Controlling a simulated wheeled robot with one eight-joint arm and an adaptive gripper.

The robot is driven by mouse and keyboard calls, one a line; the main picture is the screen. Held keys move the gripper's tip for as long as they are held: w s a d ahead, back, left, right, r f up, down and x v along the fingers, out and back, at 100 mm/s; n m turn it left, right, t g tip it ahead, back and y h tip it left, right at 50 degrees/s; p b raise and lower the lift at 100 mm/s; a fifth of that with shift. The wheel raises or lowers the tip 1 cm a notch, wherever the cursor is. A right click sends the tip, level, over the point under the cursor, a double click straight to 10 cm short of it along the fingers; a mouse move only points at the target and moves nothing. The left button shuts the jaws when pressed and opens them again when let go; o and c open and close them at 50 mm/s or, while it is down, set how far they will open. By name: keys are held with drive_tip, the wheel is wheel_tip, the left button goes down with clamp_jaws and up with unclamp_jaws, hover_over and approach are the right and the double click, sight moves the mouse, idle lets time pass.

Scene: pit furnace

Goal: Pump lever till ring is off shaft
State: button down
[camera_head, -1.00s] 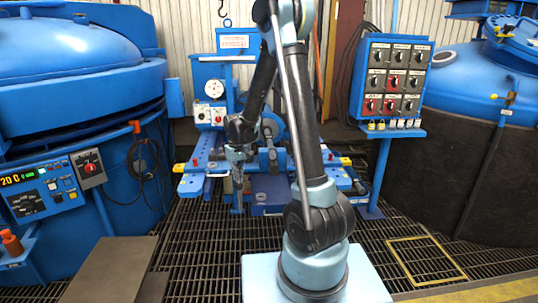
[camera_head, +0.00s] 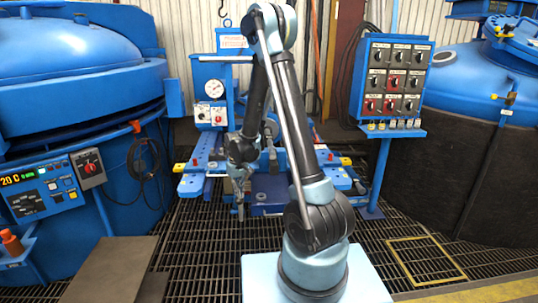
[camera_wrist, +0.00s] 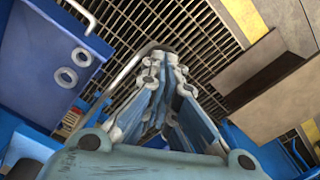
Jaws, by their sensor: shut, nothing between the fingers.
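My gripper (camera_head: 241,208) hangs down in front of the blue press bench (camera_head: 190,187), low near the grating. It is shut, with nothing seen between its fingers; the closed fingers also show in the wrist view (camera_wrist: 168,62). A bent grey metal rod (camera_wrist: 118,82), possibly the lever, curves beside and behind the fingertips in the wrist view. I cannot tell whether they touch. My arm covers the middle of the bench, so I cannot make out the ring or the shaft clearly.
A blue box (camera_wrist: 40,50) with two pale rings is at upper left in the wrist view. A control panel (camera_head: 392,80) stands right of the bench. Large blue furnaces flank both sides. Floor grating (camera_head: 200,245) lies clear in front.

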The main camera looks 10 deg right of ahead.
drive_tip(key=shift+s+f, duration=0.15)
drive_tip(key=shift+f, duration=0.45)
drive_tip(key=shift+s+f, duration=0.15)
drive_tip(key=shift+f, duration=0.4)
wheel_tip(320, 180, up, 11)
drive_tip(key=w, duration=0.2)
drive_tip(key=shift+w, duration=0.35)
drive_tip(key=shift+f, duration=0.1)
drive_tip(key=s+f, duration=0.1)
drive_tip(key=f, duration=0.6)
drive_tip(key=s+f, duration=0.1)
drive_tip(key=f, duration=0.2)
drive_tip(key=shift+s+f, duration=0.35)
drive_tip(key=shift+r, duration=0.1)
wheel_tip(320, 180, up, 11)
drive_tip(key=w, duration=0.2)
drive_tip(key=shift+w, duration=0.4)
drive_tip(key=s+f, duration=0.1)
drive_tip(key=f, duration=0.2)
drive_tip(key=s+f, duration=0.1)
drive_tip(key=f, duration=0.7)
drive_tip(key=shift+s, duration=0.4)
